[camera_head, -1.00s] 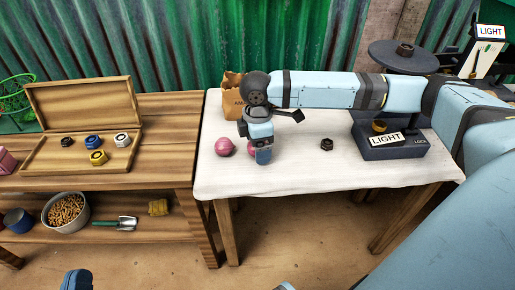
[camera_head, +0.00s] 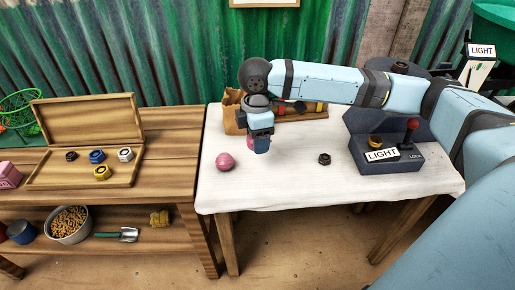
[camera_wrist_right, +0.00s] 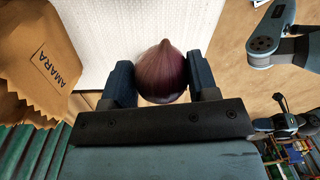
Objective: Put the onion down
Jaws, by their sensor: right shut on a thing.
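My right gripper (camera_head: 261,147) is shut on a purple-pink onion (camera_wrist_right: 162,73). In the right wrist view the onion sits between the two fingers, its pointed end away from the palm. In the head view the gripper hides most of this onion (camera_head: 250,143), over the white-covered table (camera_head: 290,188). The wrist view shows the pale cloth beyond it; I cannot tell whether it touches the cloth. Another pink onion (camera_head: 225,161) lies on the table to the left of the gripper.
A brown paper bag (camera_head: 231,111) marked AMARA stands just behind the gripper, with a wooden tray (camera_head: 311,114) beside it. A dark nut (camera_head: 324,159) and a LIGHT/LOCK balance base (camera_head: 392,165) are to the right. The table's front strip is clear.

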